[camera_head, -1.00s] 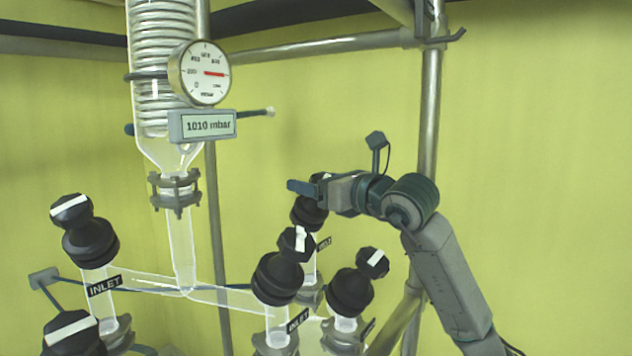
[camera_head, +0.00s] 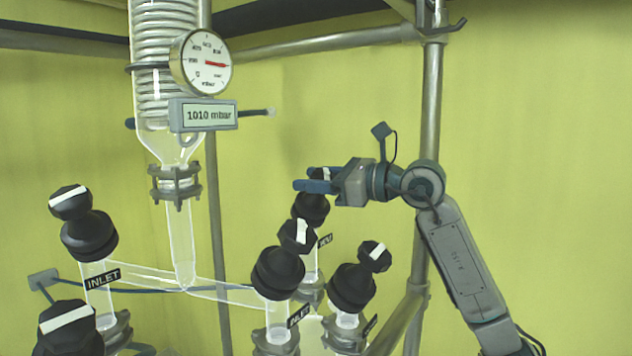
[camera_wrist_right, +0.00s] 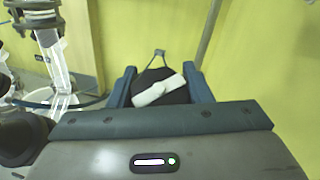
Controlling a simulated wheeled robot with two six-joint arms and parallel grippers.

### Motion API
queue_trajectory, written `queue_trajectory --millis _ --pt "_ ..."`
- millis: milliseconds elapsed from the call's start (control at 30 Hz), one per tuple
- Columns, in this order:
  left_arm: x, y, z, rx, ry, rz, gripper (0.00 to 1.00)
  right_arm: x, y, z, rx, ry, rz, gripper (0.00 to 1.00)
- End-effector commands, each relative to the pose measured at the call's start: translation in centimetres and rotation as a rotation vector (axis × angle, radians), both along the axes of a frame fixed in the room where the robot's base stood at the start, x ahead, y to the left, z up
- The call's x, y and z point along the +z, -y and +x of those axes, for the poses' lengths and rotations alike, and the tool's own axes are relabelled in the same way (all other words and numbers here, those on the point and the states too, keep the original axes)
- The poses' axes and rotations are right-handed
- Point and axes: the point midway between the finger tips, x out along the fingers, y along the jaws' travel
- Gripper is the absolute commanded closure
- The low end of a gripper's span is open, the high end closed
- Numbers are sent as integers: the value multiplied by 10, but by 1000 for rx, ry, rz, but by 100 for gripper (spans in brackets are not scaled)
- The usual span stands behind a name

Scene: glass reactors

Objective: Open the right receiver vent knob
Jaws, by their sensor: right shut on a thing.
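The vent knob is a black knob with a white bar on top. In the right wrist view the knob (camera_wrist_right: 158,88) sits between the two blue fingers, its white bar slightly tilted. In the head view its black valve body (camera_head: 311,208) shows below the fingers, with a partly hidden label (camera_head: 325,240) beside it. My right gripper (camera_head: 318,184) comes in from the right and is shut on this knob. The fingers hide most of the knob in the head view. My left gripper is not in view.
Black knobs with white bars stand close by: a front inlet knob (camera_head: 297,236), a right knob (camera_head: 374,256) and a left inlet knob (camera_head: 70,202). A gauge (camera_head: 201,63) and a 1010 mbar display (camera_head: 205,115) hang on the glass column. A metal post (camera_head: 428,130) rises behind my right arm.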

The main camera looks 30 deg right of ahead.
Motion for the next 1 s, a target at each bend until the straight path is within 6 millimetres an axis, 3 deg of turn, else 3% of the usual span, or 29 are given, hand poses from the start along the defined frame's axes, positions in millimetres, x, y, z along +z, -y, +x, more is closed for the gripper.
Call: queue_trajectory --millis 367,400,500,833,1000 --pt "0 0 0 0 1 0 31 0 -1 0 15 3 -7 78" --pt "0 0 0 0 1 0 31 0 -1 0 15 3 -7 47" --pt "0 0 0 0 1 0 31 0 -1 0 15 2 -6 33" --pt "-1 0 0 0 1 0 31 2 0 0 15 3 -5 33" --pt "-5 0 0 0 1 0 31 15 -1 0 16 6 -3 33"
